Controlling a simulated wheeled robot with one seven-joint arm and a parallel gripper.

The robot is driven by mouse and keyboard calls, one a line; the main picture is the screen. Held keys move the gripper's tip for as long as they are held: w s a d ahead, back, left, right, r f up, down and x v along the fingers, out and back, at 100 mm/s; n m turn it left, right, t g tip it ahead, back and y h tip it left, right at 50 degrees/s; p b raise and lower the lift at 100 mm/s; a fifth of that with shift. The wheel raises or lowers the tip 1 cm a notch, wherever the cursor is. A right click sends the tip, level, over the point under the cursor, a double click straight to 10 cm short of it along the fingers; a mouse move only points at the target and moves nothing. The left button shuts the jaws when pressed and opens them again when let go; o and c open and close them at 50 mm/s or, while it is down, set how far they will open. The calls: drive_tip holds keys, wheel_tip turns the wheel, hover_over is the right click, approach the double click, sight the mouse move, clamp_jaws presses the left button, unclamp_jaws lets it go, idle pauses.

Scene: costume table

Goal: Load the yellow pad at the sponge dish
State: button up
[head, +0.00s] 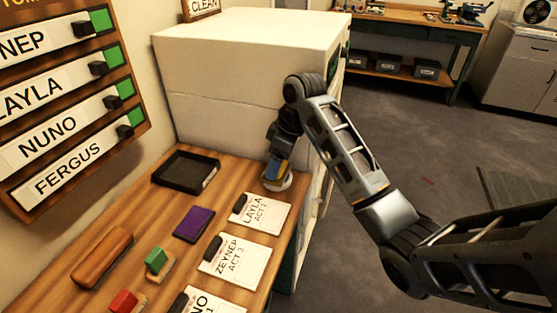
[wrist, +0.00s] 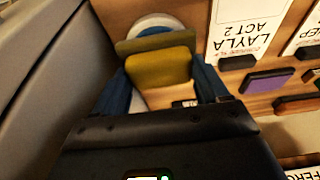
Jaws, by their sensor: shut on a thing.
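My gripper (head: 279,166) is at the far right end of the wooden table, beside the white cabinet, pointing down. Its blue fingers are shut on the yellow pad (wrist: 160,68), which looks olive in the wrist view. A little yellow of the pad (head: 271,168) shows between the fingers in the head view. The round white sponge dish (head: 278,185) is just below the pad. In the wrist view the dish (wrist: 155,22) shows as a pale rim behind the pad, which hides much of it. I cannot tell whether pad and dish touch.
The white cabinet (head: 250,65) stands close behind my gripper. A black tray (head: 186,173), a purple pad (head: 194,223), a green block (head: 156,258) and a red block (head: 123,301) are on the table. Name cards (head: 263,216) with black clips line the right edge.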

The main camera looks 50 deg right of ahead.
drive_tip(key=shift+r+p, duration=1.35)
drive_tip(key=shift+p, duration=0.05)
drive_tip(key=shift+r, duration=2.1)
drive_tip(key=shift+a, duration=0.1)
